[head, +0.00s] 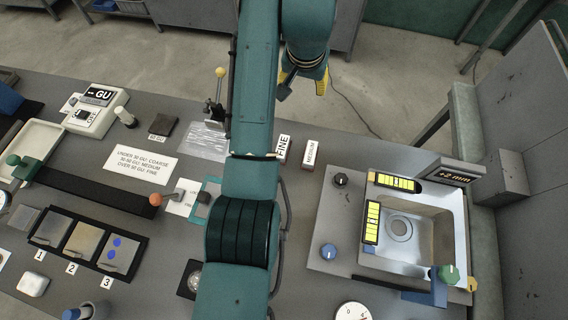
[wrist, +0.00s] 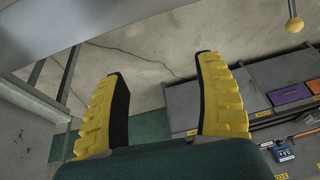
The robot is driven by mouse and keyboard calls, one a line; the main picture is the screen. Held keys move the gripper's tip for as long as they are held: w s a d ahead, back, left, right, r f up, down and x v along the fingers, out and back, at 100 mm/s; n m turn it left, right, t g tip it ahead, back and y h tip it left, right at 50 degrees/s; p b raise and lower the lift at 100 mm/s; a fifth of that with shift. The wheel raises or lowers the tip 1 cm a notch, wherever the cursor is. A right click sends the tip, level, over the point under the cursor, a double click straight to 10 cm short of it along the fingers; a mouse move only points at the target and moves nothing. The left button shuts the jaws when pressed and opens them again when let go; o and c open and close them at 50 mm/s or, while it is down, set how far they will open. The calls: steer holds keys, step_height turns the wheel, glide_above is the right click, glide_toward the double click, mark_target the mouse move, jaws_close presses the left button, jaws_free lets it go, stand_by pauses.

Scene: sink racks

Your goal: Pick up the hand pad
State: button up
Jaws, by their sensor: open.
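I cannot tell for certain which object is the hand pad. A dark square pad (head: 163,125) lies flat on the grey bench, behind a white card about coarse, medium and fine. Two small blocks, marked FINE (head: 283,149) and MEDIUM (head: 311,153), lie right of my arm. My gripper (head: 305,82) is beyond the bench's far edge, over the floor and away from all of these. In the wrist view, its yellow fingers (wrist: 160,68) are wide apart with nothing between them. My arm hides part of the bench's middle.
A metal sink (head: 437,240) with gauges and knobs is at the right. Three numbered sample plates (head: 82,242) are at the left front. A gloss meter (head: 96,108) stands at the back left. A yellow-knobbed lever (head: 220,73) rises near my arm. A grey panel stands far right.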

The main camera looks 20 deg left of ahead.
steer(key=s+a+f+g+h+b, duration=0.1)
steer(key=s+a+f+g+b, duration=0.25)
steer(key=s+f, duration=0.35)
steer(key=b, duration=0.2)
glide_above(282, 147)
steer(key=shift+g, duration=0.25)
steer(key=f, duration=1)
steer(key=shift+s+d+f, duration=0.2)
steer(key=shift+d+f, duration=0.1)
steer(key=shift+f, duration=0.05)
steer(key=f+b, duration=0.1)
steer(key=f, duration=0.3)
steer(key=f+b, duration=0.1)
steer(key=f, duration=0.1)
steer(key=shift+w+a+f+b, duration=0.1)
steer(key=shift+w+a+b, duration=0.05)
steer(key=shift+a+b, duration=0.2)
jaws_close()
